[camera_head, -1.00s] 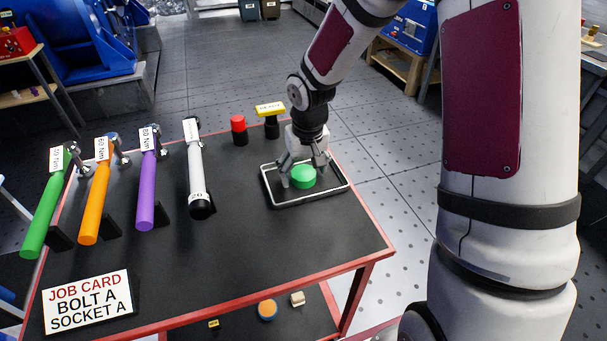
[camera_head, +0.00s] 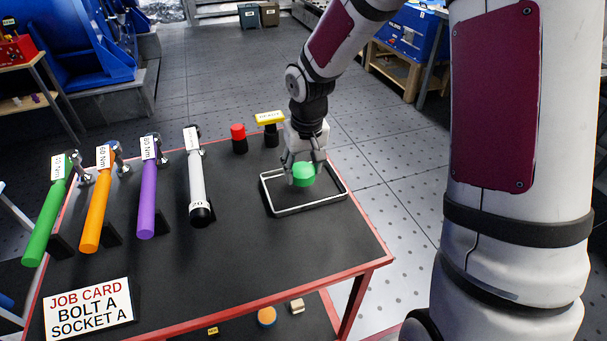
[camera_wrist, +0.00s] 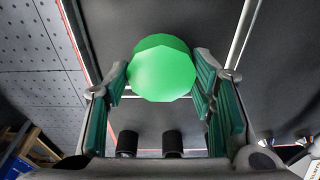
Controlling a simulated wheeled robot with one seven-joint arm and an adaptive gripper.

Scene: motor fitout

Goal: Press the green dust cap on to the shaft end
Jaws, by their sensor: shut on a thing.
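The green dust cap (camera_head: 303,175) is between the fingers of my gripper (camera_head: 304,170), over the tray on the table. In the wrist view the green cap (camera_wrist: 162,72) sits between the two ribbed finger pads of my gripper (camera_wrist: 162,90), near their tips. My gripper is shut on it and holds it a little above the tray floor. I cannot make out a shaft end in these views.
The shallow tray (camera_head: 318,207) with a pale rim is at the table's right. Several torque wrenches, such as the purple one (camera_head: 147,200), stand to the left. A red-topped piece (camera_head: 238,133) and a yellow-labelled stand (camera_head: 270,118) are behind. A job card (camera_head: 88,310) stands in front.

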